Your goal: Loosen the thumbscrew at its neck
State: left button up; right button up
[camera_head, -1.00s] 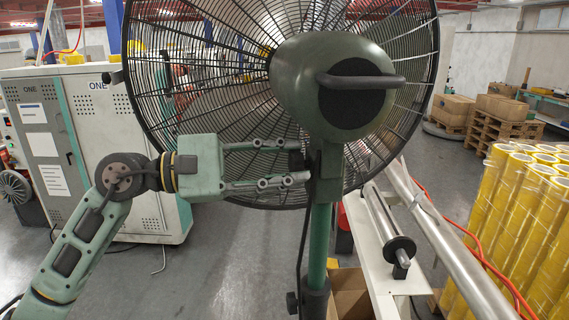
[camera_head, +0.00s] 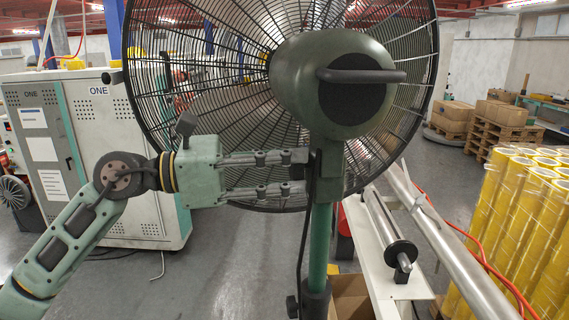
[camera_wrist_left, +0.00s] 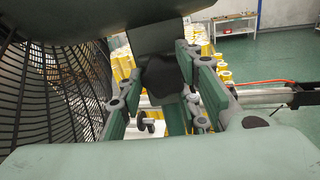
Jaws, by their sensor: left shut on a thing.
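The pedestal fan has a dark green motor housing (camera_head: 335,85) with a handle on its back, above a neck (camera_head: 328,165) on a green pole (camera_head: 318,245). My left gripper (camera_head: 292,171) reaches in from the left, its fingertips at the left side of the neck. It is shut on the dark thumbscrew (camera_wrist_left: 160,78), which shows between the fingers in the wrist view. In the head view the fingers mostly hide the thumbscrew, so its looseness cannot be told. My right gripper is out of view.
The wire fan guard (camera_head: 215,75) stands close behind my left gripper. A black cable (camera_head: 303,235) hangs along the pole. A white frame with a roller (camera_head: 390,230) and yellow rolls (camera_head: 520,215) stand right. A white cabinet (camera_head: 100,120) stands left.

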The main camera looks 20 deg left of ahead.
pick_arm(q)
jog(key=shift+n+p, duration=1.75)
jog(key=shift+n, duration=3.15)
jog(key=o, duration=1.1)
jog(key=shift+w+f, duration=0.1)
jog(key=shift+f, duration=0.05)
jog(key=shift+a, duration=0.1)
